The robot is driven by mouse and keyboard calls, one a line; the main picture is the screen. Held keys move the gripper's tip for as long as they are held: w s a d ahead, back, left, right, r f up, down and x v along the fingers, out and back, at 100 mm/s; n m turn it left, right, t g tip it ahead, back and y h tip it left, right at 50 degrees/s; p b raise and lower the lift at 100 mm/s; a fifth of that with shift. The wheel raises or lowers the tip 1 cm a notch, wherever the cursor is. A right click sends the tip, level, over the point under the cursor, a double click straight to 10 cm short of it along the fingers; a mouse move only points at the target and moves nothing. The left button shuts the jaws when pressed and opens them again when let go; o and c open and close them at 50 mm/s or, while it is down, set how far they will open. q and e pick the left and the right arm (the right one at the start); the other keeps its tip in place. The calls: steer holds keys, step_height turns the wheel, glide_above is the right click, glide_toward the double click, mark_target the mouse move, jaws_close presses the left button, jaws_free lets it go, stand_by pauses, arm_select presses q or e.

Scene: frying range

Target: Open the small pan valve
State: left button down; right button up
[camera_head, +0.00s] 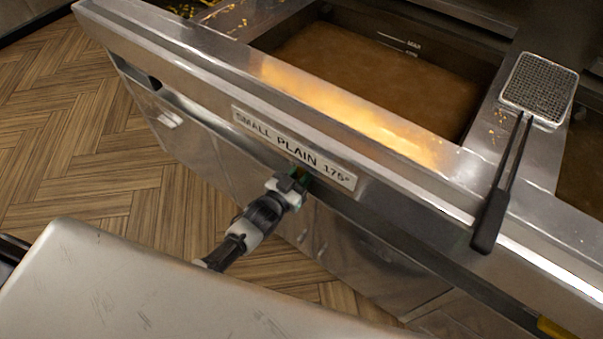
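The steel fryer front carries a label (291,149) reading "SMALL PLAIN 175°". Behind it is the small pan (370,75), filled with brown oil. My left gripper (297,178) is at the fryer front, against the lower edge of the label. My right gripper is not in view.
A pale metal panel (150,290) fills the lower left and covers part of my arm. A mesh skimmer (540,88) lies on the pan divider, its black handle (490,222) over the front rim. Wood floor (70,130) is clear at left.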

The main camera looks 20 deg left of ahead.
arm_select(q)
steer(key=shift+f, duration=0.1)
steer(key=c, duration=1)
jaws_free()
steer(key=shift+o, duration=0.2)
steer(key=v, duration=1.1)
